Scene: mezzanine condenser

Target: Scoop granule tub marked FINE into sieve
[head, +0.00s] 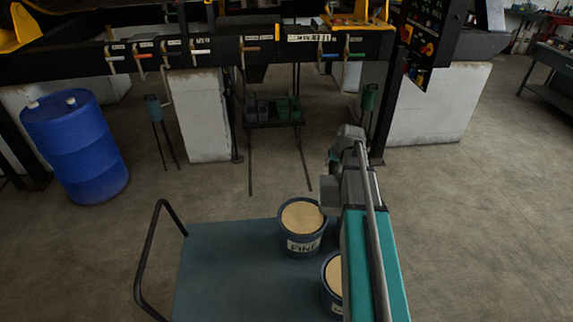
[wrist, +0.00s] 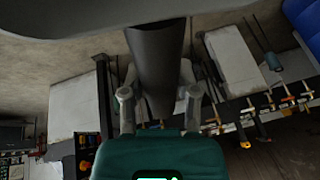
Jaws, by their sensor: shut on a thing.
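The tub marked FINE (head: 289,246) stands upright on the cart, a blue-grey bucket full of pale tan granules. A second tub (head: 333,304) with similar granules stands nearer; my arm hides part of it and its label. In the wrist view my gripper (wrist: 158,105) has its two fingers on either side of a dark grey, rounded, long thing, probably the scoop (wrist: 157,55), and is shut on it. In the head view my arm reaches up just right of the FINE tub, and the gripper's fingers are not clear. I cannot make out the sieve in either view.
The blue-grey cart top (head: 225,275) is bare at left, with a black handrail (head: 160,250) at its left edge. A blue drum (head: 75,150) stands at far left. Ahead is a dark beam with several coloured valve handles, on pale plinths (head: 200,115). A control panel (head: 428,35) hangs at right.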

